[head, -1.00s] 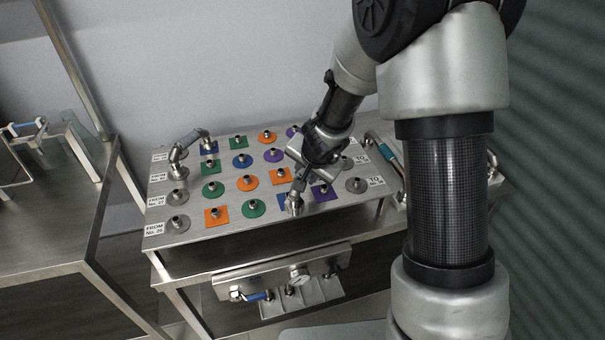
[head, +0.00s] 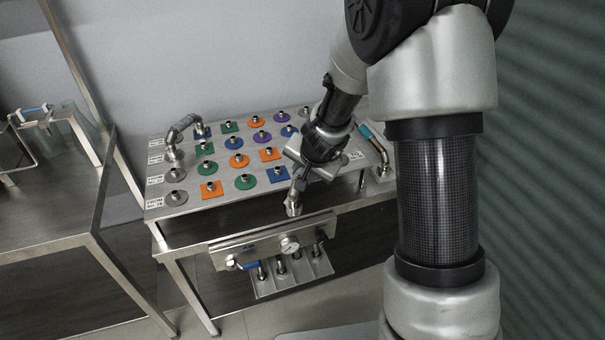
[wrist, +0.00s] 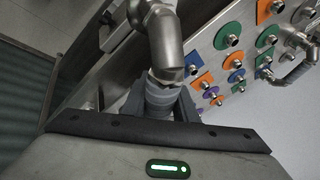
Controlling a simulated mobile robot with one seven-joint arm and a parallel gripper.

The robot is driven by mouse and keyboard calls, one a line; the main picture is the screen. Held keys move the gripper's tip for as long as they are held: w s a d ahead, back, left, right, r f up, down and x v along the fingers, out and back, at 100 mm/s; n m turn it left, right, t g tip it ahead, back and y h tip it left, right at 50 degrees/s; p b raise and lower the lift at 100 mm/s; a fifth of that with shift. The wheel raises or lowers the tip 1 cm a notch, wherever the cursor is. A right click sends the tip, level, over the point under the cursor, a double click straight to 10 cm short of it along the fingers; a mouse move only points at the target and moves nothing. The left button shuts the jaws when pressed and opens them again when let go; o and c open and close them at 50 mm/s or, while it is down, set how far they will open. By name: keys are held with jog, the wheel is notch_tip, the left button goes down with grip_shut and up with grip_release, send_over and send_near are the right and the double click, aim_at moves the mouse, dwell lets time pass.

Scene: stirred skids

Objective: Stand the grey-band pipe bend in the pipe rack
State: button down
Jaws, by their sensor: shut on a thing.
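My gripper (head: 299,181) is shut on the grey-band pipe bend (head: 294,205), a shiny metal elbow. It is held in the air just off the front edge of the peg panel. The wrist view shows its metal elbow (wrist: 166,45) and its pale grey band (wrist: 160,95) between the fingers. I cannot tell for sure whether this plate is the pipe rack.
A steel bench (head: 80,215) with a wire frame stands left.

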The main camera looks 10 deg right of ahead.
dwell(0.4)
notch_tip(320, 180, up, 8)
jog(key=p, duration=0.7)
jog(key=shift+w+f, duration=0.1)
